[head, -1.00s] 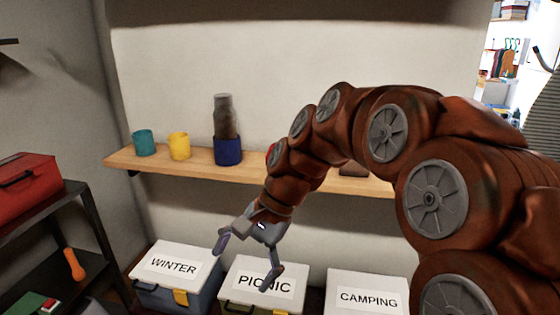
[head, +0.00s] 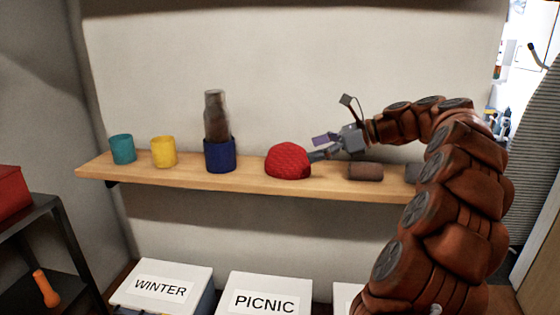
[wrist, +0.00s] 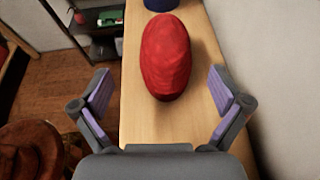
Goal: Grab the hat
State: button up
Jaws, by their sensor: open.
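The red hat (head: 288,161) is a rounded, knitted-looking dome resting on the wooden shelf. In the wrist view the hat (wrist: 166,57) lies straight ahead, between and beyond the two fingers. My gripper (head: 318,147) is just to the right of the hat at shelf height, pointing left toward it. The hat's far side is hidden.
The wooden shelf (head: 250,183) also holds a blue cup with a bottle (head: 216,118), a yellow cup (head: 163,152) and a teal cup (head: 122,149) left of the hat. A brown roll (head: 365,172) lies right of it. Labelled boxes (head: 262,284) stand below.

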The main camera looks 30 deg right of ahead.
aim_at(288, 155)
jog(key=shift+x, duration=1.3)
jog(key=x, duration=0.5)
jog(key=shift+w+d+r, duration=0.1)
jog(key=shift+w+d, duration=0.15)
jog(key=shift+w, duration=0.05)
jog(key=c, duration=1.3)
jog(key=shift+o, duration=0.2)
jog(key=shift+r, duration=0.1)
